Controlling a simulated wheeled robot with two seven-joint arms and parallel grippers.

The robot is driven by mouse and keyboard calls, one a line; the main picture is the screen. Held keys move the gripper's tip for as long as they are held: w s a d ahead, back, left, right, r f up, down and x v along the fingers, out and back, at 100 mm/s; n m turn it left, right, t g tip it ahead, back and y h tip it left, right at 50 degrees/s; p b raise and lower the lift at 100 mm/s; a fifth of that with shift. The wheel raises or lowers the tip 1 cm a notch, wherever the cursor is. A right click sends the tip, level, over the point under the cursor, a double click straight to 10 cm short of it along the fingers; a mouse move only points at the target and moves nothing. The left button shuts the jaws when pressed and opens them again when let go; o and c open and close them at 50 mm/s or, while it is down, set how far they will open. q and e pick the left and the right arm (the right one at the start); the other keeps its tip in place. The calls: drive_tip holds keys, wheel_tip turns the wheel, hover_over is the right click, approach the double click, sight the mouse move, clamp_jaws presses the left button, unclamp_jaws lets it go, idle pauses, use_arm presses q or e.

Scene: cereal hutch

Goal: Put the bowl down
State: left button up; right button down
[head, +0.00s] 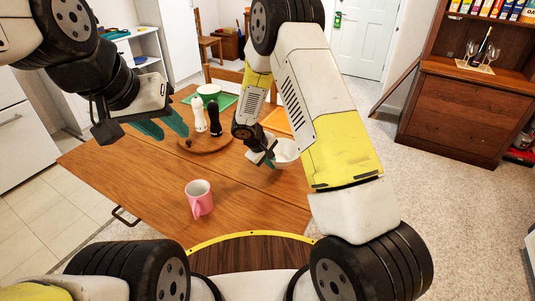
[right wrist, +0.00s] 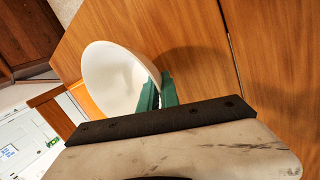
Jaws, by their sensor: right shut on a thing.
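A white bowl (head: 287,151) is held at its rim by my right gripper (head: 268,158), over the right part of the wooden table (head: 150,185). In the right wrist view the bowl (right wrist: 112,78) has one teal finger inside its rim and one outside. A shadow falls on the wood beside it; the gap beneath the bowl is hard to judge. An orange placemat (head: 277,122) lies just behind the bowl, partly hidden by my right arm. My left gripper (head: 164,127) is open and empty, above the left side of the table.
A pink mug (head: 199,203) stands near the table's front. White and black shakers (head: 214,118) stand on a round wooden board (head: 204,144). Another white bowl (head: 208,91) is on a green placemat (head: 226,101) at the back. The wood between mug and held bowl is clear.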

drive_tip(key=shift+f, duration=1.4)
drive_tip(key=shift+f, duration=0.1)
drive_tip(key=c, duration=1.6)
unclamp_jaws()
drive_tip(key=v, duration=1.2)
drive_tip(key=s+d+r+m, duration=0.2)
drive_tip(key=s+d+r, duration=0.15)
drive_tip(key=r, duration=0.55)
drive_tip(key=s+d+r+m+t+y, duration=0.1)
drive_tip(key=s+d+r+m+y, duration=0.2)
drive_tip(key=s+r, duration=0.6)
drive_tip(key=s+d+r+m+t+y, duration=0.1)
drive_tip(key=s+d+r+m+y, duration=0.1)
drive_tip(key=s+r, duration=0.7)
drive_tip(key=s+d+y, duration=0.1)
drive_tip(key=s, duration=0.3)
drive_tip(key=shift+s+d+r+m+t, duration=0.2)
drive_tip(key=shift+d+r+m+t, duration=0.1)
drive_tip(key=shift+r+m+t, duration=0.1)
